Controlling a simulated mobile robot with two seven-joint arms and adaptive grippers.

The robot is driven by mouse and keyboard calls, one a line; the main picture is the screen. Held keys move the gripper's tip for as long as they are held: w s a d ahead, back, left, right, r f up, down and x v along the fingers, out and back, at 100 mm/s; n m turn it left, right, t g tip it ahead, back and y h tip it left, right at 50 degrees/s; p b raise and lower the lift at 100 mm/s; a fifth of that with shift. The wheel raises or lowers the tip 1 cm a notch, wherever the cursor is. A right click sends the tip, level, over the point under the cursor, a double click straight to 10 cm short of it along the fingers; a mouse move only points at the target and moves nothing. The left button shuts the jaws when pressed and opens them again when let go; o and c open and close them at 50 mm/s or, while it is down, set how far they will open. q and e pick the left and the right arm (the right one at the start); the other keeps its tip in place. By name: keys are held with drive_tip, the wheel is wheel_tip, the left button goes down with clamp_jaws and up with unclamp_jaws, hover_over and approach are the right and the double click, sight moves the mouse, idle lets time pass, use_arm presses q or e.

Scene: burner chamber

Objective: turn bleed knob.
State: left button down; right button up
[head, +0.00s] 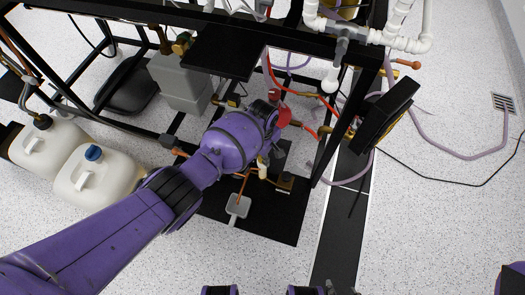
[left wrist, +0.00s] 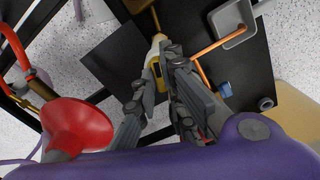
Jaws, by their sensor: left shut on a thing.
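My left arm reaches in from the left in the head view. Its gripper (head: 264,160) is low inside the black frame, partly hidden behind its own purple wrist. In the left wrist view, the two grey fingers (left wrist: 154,70) are closed around a small cream-and-yellow fitting (left wrist: 155,52) on a brass pipe. The same fitting shows just below the gripper in the head view (head: 262,171). I cannot tell for sure whether this fitting is the bleed knob. A red funnel-shaped part (left wrist: 78,128) stands beside the fingers, apart from them.
A grey square cup (head: 238,205) with a copper tube sits below the gripper. White jugs (head: 98,180) stand at left. Black frame bars, red hoses and a black tilted panel (head: 385,115) surround the arm. The floor at right is mostly clear.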

use_arm(q)
drive_tip(key=shift+s+d+r+m, duration=0.1)
drive_tip(key=shift+s+m, duration=0.05)
drive_tip(key=shift+m, duration=0.35)
drive_tip(key=shift+m+p, duration=0.45)
drive_tip(key=shift+m, duration=0.45)
drive_tip(key=m, duration=0.2)
drive_tip(key=shift+m, duration=0.4)
drive_tip(key=m, duration=0.4)
drive_tip(key=shift+f+p, duration=0.2)
drive_tip(key=shift+p, duration=0.15)
drive_tip(key=m, duration=0.3)
drive_tip(key=shift+m, duration=0.8)
use_arm(e)
drive_tip(key=shift+s+r, duration=0.85)
drive_tip(key=shift+s, duration=0.15)
drive_tip(key=shift+w, duration=0.15)
